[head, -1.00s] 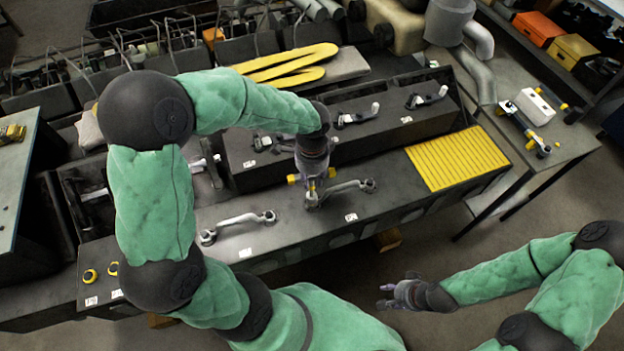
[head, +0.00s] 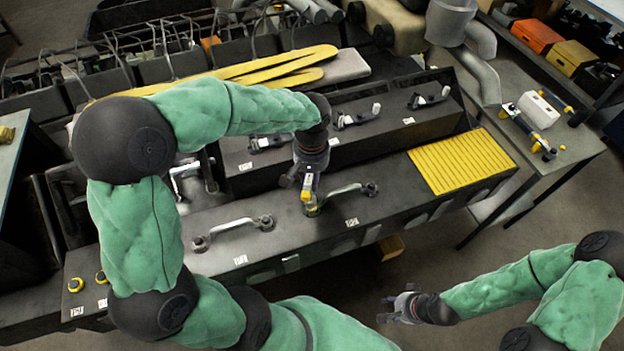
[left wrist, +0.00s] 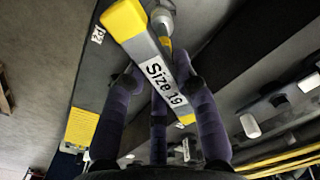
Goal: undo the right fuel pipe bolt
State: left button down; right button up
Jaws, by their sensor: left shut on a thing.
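My left gripper (head: 309,176) is shut on a wrench with yellow ends (head: 306,190), over the bench. In the left wrist view the grey wrench (left wrist: 157,72) has a label reading "Size 19" and sits between the fingers (left wrist: 160,105). Its lower end is at the left end of the right fuel pipe (head: 345,190); the bolt there is hidden, so I cannot tell whether the wrench is seated on it. The right end's bolt (head: 370,188) is visible. My right gripper (head: 400,308) is open and empty, off the bench's front.
A second pipe (head: 235,227) lies to the left on the same bench. A yellow ribbed mat (head: 462,162) is at the bench's right. A side table (head: 560,150) holds more tools.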

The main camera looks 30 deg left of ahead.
pick_arm(q)
jog(key=shift+a, duration=0.1)
jog(key=c, duration=1.9)
grip_release()
grip_shut()
jog(key=shift+r+p, duration=0.15)
jog(key=shift+p, duration=0.15)
jog(key=shift+r+p, duration=1.15)
jog(key=shift+r, duration=0.5)
